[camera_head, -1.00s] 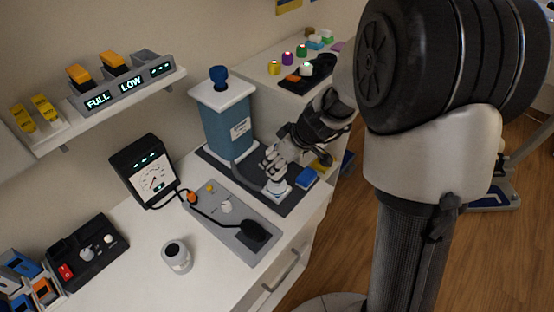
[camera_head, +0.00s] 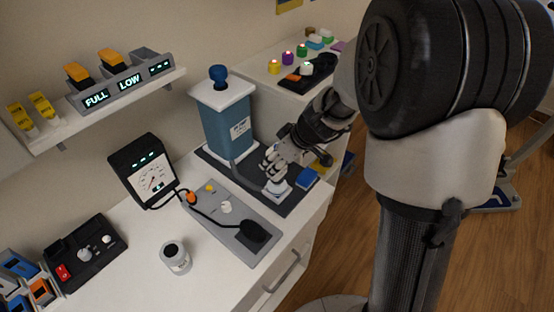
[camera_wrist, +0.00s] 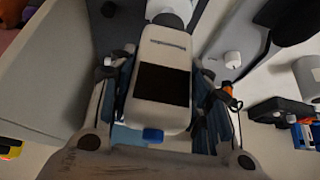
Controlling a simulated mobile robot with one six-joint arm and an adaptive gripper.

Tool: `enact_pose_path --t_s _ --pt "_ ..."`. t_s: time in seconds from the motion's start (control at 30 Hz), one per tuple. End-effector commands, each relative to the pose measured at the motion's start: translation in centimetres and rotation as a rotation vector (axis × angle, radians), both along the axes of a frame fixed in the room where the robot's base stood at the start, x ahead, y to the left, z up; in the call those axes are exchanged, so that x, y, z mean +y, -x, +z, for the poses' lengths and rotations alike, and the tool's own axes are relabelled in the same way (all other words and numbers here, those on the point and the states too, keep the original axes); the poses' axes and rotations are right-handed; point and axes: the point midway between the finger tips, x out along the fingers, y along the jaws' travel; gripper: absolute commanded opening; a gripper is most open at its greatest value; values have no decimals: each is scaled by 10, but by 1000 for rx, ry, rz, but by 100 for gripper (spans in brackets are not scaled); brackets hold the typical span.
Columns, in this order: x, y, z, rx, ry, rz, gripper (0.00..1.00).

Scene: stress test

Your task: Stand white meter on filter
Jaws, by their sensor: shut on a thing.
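The white meter (camera_wrist: 162,78) has a dark screen and a blue tab at its lower end in the wrist view. My gripper (camera_wrist: 160,95) is shut on it, with a finger along each side. In the head view, my gripper (camera_head: 275,168) is low over the dark base plate at the front of the blue tower; the meter is hard to make out there. The blue tower (camera_head: 230,128), with a white lid and blue knob, may be the filter. A small white piece (camera_head: 278,188) is just below my fingers; contact with the meter cannot be told.
A blue block (camera_head: 307,178) lies just right of my gripper. A grey panel (camera_head: 215,205) with knobs and a black cable is to the left, near a dial gauge (camera_head: 150,175). A grey jar (camera_head: 175,260) stands in front. The counter's front middle is clear.

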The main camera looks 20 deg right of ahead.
Motion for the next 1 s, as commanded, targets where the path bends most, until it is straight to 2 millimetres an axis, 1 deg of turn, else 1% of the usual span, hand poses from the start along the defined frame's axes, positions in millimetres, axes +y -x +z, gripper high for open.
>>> enact_pose_path --t_s 1.0 --pt "0 0 -22 -1 0 0 17"
